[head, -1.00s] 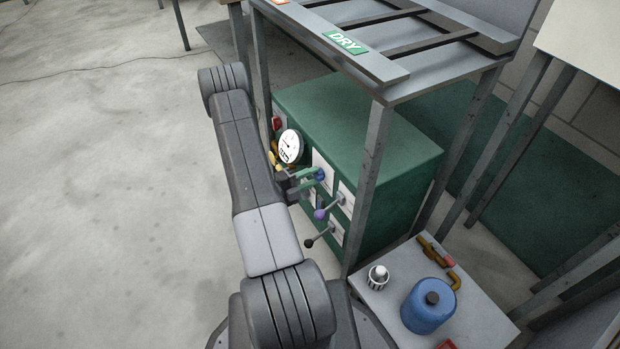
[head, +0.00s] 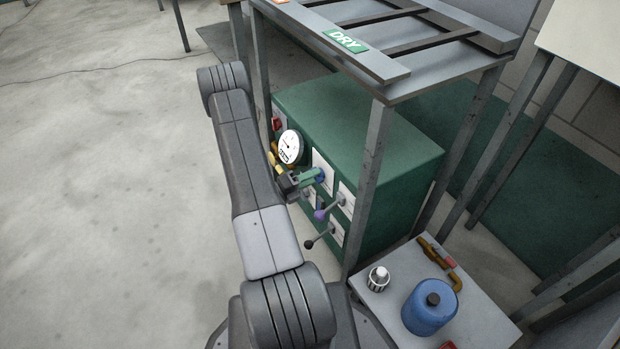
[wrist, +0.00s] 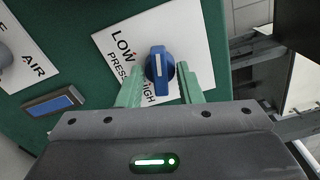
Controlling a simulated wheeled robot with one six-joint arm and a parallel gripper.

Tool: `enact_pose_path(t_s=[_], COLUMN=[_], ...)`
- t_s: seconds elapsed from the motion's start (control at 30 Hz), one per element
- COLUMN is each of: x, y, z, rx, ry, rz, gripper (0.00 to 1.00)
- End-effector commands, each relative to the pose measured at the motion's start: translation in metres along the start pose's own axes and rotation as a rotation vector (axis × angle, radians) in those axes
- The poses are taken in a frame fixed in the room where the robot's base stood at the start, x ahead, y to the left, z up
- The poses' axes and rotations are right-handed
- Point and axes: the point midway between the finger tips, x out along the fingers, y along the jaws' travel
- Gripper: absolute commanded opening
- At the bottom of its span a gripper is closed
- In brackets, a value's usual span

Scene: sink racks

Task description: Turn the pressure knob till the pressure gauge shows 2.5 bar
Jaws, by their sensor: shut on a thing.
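The blue pressure knob (wrist: 158,68) with a white pointer line sits on a white plate (wrist: 112,45) lettered LOW, PRESS and HIGH. In the wrist view my gripper (wrist: 158,90) has its green fingers on either side of the knob, shut on it. In the head view my gripper (head: 314,175) is at the front of the green cabinet (head: 370,150), with the knob (head: 321,174) partly hidden by its fingers. The round white pressure gauge (head: 290,145) stands left of the knob; its needle is too small to read exactly.
A purple-tipped lever (head: 320,214) and a black-tipped lever (head: 309,244) stick out below the knob. A rack leg (head: 365,190) stands close on the right. A side table (head: 385,300) holds a blue canister (head: 430,307).

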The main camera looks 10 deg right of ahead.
Motion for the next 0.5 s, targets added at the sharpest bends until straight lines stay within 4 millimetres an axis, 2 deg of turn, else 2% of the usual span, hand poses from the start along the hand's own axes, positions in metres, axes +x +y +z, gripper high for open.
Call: enact_pose_path(t_s=[0.2,0.23,0.33,0.5], x=[-0.0002,-0.0002,-0.0002,-0.0001], y=[0.0008,0.0008,0.0007,0.0004], z=[-0.0009,-0.0009,-0.0008,-0.0004], rx=[-0.003,-0.003,-0.003,-0.002], ry=[0.001,0.001,0.001,0.000], rz=[0.002,0.002,0.001,0.001], gripper=[0.10,0.34,0.54,0.54])
